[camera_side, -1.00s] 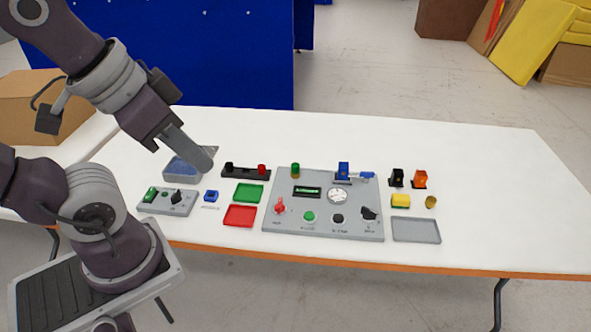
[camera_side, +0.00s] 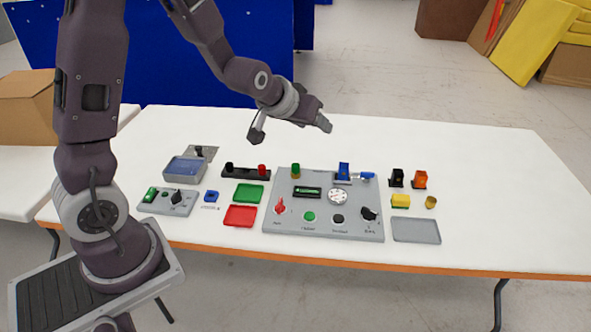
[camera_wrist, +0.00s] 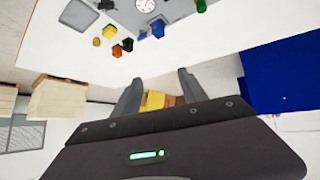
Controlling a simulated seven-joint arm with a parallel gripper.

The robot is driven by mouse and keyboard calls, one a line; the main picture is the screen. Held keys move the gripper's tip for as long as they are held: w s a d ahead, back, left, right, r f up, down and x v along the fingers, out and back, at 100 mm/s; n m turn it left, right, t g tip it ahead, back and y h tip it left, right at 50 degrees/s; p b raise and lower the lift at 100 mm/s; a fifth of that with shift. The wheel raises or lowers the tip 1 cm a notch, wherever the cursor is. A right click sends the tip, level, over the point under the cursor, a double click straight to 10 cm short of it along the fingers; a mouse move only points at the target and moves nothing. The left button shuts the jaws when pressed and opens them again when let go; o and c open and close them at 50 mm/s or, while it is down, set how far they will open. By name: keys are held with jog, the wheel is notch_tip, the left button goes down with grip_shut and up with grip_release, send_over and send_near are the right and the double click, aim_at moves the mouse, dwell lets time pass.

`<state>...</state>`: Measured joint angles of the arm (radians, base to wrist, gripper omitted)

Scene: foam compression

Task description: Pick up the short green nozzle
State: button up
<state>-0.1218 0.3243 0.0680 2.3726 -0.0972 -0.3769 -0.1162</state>
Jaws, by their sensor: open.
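In the wrist view a green piece (camera_wrist: 201,5), likely the same one, shows at the top edge. My gripper (camera_side: 325,124) is high above the back of the table, to the right of and well above the nozzle. In the wrist view its two fingers (camera_wrist: 159,95) are apart with nothing between them.
Right of the panel are a black piece (camera_side: 396,178), an orange piece (camera_side: 420,180), a yellow block (camera_side: 400,201), a gold cylinder (camera_side: 431,202) and a grey tray (camera_side: 416,230). Left are green (camera_side: 249,193) and red (camera_side: 240,215) trays. The table's back (camera_side: 430,140) is clear.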

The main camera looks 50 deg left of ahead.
jog(key=w+a+f+n+t+y, duration=0.1)
jog(key=w+a+f, duration=0.15)
jog(key=f, duration=0.35)
jog(key=w+a+f+y, duration=0.1)
jog(key=a+f, duration=0.3)
jog(key=f, duration=0.2)
jog(key=t+y, duration=0.2)
send_near(294, 168)
jog(key=x, duration=0.3)
jog(key=shift+w+d, duration=0.1)
jog(key=x, duration=0.7)
jog(key=shift+f, duration=0.15)
grip_shut()
